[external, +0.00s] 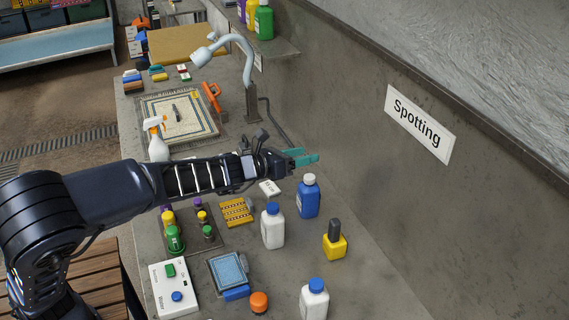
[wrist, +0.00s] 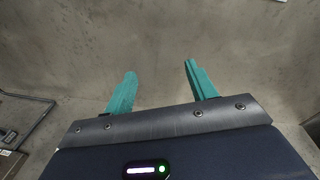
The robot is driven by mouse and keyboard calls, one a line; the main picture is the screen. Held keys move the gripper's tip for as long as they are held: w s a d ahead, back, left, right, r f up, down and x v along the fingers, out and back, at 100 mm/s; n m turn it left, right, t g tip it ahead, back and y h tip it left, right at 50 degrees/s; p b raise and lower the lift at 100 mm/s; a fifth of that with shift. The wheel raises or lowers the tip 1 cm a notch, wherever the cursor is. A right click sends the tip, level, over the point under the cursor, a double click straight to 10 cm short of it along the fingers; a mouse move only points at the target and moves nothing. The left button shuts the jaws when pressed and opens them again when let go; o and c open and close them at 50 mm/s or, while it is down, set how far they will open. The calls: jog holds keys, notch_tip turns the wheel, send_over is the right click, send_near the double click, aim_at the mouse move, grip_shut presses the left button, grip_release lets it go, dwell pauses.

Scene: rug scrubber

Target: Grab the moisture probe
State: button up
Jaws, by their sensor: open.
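A small yellow block with a dark grey upright top (external: 334,246) stands on the bench at the lower right in the external view. It looks like the moisture probe, though I cannot be sure. My gripper (external: 305,159) has teal fingers and is held out over the bench toward the grey wall, farther back than the yellow block and apart from it. In the wrist view my gripper (wrist: 160,70) is open, with nothing between its fingers. The probe does not show in the wrist view.
A blue bottle (external: 308,199) and a white bottle (external: 272,230) stand between my gripper and the yellow block. Another white bottle (external: 314,301) and an orange knob-like piece (external: 259,301) are nearer the front. A lamp-like curved arm (external: 248,60) rises behind. The wall (external: 350,150) bounds the right.

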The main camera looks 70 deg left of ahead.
jog(key=d+r+m+t+h, duration=0.1)
jog(key=d+r+m+h, duration=0.1)
jog(key=d+r+m, duration=0.3)
send_near(336, 237)
jog(key=w+a, duration=0.2)
jog(key=shift+w+d+r, duration=0.1)
jog(key=shift+w+d, duration=0.1)
jog(key=shift+w, duration=2.5)
jog(key=shift+w+d+r, duration=0.1)
jog(key=shift+w+d, duration=0.05)
jog(key=shift+w, duration=2.55)
grip_shut()
